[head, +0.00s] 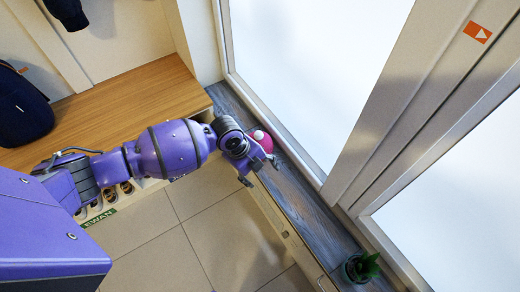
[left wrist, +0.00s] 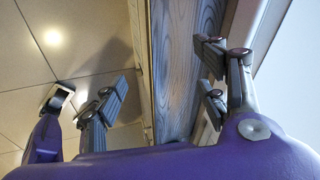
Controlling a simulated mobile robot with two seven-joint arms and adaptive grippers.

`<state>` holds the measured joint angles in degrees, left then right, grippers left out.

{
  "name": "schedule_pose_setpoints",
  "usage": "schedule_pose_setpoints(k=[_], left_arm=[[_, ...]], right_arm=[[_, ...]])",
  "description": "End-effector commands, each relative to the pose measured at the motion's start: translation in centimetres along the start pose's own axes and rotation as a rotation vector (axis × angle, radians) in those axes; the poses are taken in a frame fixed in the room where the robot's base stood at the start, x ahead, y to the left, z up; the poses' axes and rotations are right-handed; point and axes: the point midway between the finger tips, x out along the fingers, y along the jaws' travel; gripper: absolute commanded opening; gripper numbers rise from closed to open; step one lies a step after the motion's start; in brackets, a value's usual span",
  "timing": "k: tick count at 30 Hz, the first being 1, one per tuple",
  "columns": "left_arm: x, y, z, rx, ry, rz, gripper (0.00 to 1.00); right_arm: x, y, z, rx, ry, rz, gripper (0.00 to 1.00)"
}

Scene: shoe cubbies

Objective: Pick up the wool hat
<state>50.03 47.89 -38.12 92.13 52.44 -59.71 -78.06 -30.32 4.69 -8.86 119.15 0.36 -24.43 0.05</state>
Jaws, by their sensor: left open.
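A small rounded pink-red thing with a paler part, which looks like the wool hat (head: 262,139), sits on the dark wooden ledge (head: 305,207) below the window. It is partly hidden behind my left gripper (head: 260,170), which is over the ledge's edge right beside it. I cannot tell if they touch. In the left wrist view my left gripper (left wrist: 164,82) is open, its fingers spread on either side of the ledge's front edge, with nothing between them. The hat does not show in that view. My right gripper is not in view.
A potted plant (head: 362,267) stands farther along the ledge. A wooden bench (head: 130,103) with shoes in cubbies below is at left, with a dark blue bag (head: 22,110) on it. The window frame (head: 385,120) borders the ledge. Tiled floor (head: 215,235) is clear.

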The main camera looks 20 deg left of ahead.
Motion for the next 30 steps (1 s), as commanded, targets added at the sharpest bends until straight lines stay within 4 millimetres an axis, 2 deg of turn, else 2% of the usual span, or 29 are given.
schedule_pose_setpoints(k=[1, 3, 6, 10, 14, 17, 26, 30], left_arm=[[0.2, -1.5, 2.1, 0.064, -0.023, 0.016, 0.66], [-0.6, -3.5, 4.2, 0.149, -0.045, 0.041, 0.66], [-2.1, -5.9, 6.8, 0.251, -0.071, 0.072, 0.66], [-4.0, -8.1, 9.2, 0.342, -0.092, 0.102, 0.66], [-5.2, -9.3, 10.3, 0.387, -0.101, 0.115, 0.66], [-5.1, -9.6, 10.5, 0.399, -0.101, 0.118, 0.66], [-2.4, -9.4, 11.0, 0.398, -0.103, 0.115, 0.66], [-0.4, -9.2, 11.6, 0.398, -0.102, 0.115, 0.66]], right_arm=[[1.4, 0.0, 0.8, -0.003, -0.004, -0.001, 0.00], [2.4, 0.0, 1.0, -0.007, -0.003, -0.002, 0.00], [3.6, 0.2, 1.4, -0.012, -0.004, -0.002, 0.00], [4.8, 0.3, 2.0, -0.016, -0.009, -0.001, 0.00], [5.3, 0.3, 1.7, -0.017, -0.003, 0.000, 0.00], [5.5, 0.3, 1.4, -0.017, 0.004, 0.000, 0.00], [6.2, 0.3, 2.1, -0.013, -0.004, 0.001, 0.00], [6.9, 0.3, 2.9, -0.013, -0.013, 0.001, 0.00]])
